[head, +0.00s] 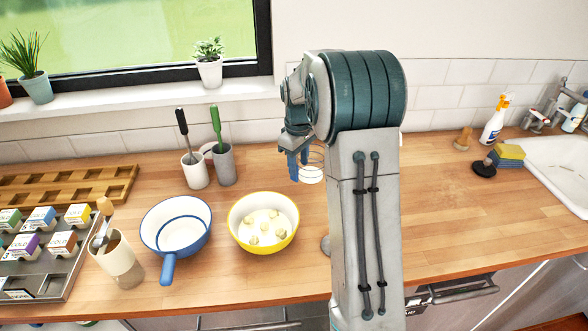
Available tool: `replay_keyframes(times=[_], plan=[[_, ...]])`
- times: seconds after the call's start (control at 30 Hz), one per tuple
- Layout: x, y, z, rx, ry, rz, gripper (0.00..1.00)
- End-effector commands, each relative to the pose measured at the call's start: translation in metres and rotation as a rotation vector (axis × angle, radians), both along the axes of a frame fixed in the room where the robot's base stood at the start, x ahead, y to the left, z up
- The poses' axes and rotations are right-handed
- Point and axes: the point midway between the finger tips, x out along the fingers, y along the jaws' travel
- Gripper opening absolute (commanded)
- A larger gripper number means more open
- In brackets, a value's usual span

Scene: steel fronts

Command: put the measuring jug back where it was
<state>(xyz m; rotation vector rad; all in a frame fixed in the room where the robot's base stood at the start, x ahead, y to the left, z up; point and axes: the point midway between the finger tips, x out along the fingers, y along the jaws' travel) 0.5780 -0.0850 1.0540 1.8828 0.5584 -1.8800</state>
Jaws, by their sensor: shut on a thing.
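The measuring jug (313,171) looks clear, with thin rings and a pale lower part. It is just behind the yellow-rimmed bowl, to its right, and my arm hides part of it. My gripper (299,163) has blue fingers pointing down and is shut on the jug's left side. The jug looks upright. I cannot tell whether its base touches the wooden counter (440,215).
A yellow bowl (238,232) with pale chunks and a white pan (177,236) with a blue handle stand in front. Two utensil crocks (225,165) stand left of the jug. A beige pot (120,265) and spice rack (40,262) are far left. The counter right of my arm is mostly clear.

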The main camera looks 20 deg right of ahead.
Motion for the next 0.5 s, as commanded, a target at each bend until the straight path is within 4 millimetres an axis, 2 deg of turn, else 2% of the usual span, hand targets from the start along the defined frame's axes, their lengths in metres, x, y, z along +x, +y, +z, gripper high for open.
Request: replay_keyframes(times=[0.1,0.27,0.5], plan=[[0.011,0.006,-0.006,0.0,0.0,0.0,0.0],[0.016,0.009,-0.012,-0.001,-0.001,-0.001,0.0],[0.015,0.009,-0.044,0.0,0.002,-0.001,0.0]])
